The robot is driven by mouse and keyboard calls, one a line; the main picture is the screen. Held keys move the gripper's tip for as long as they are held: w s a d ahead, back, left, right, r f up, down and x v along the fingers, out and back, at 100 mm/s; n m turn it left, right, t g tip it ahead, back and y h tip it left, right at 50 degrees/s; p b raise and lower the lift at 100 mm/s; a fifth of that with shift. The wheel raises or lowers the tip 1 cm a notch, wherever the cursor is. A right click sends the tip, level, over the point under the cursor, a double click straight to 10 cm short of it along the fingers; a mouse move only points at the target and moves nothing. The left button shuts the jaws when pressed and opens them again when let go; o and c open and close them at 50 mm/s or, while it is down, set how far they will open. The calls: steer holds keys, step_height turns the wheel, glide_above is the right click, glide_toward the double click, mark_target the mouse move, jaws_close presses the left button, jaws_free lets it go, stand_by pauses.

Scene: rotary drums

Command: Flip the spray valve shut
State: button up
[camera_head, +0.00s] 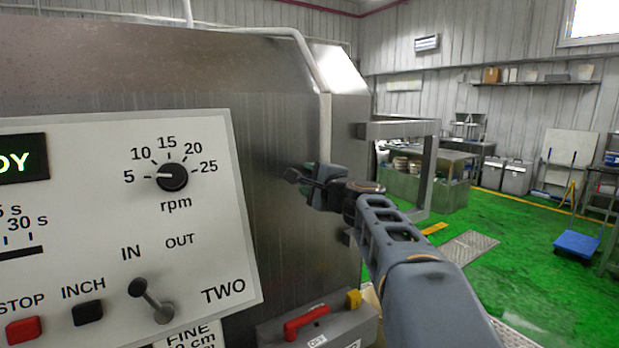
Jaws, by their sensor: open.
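My gripper (302,181) is in front of the machine's steel side wall, right of the control panel. Its dark fingers point left and away, and it looks open and empty. A dull green part shows right behind the fingers; I cannot tell whether it belongs to a valve or to the gripper. A red lever (306,322) lies slanted on a grey box at the bottom centre, below my gripper and apart from it. A yellow block (353,299) stands at that box's right end. I cannot tell for sure which part is the spray valve.
The control panel (222,270) fills the left, with an rpm knob (172,177), an IN/OUT toggle (151,300), a red STOP button (23,330) and a black INCH button (88,313). A steel frame (428,180) juts out at right. Green floor beyond is mostly open.

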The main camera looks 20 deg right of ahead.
steer(key=shift+c, duration=0.3)
jaws_close()
stand_by(0.3)
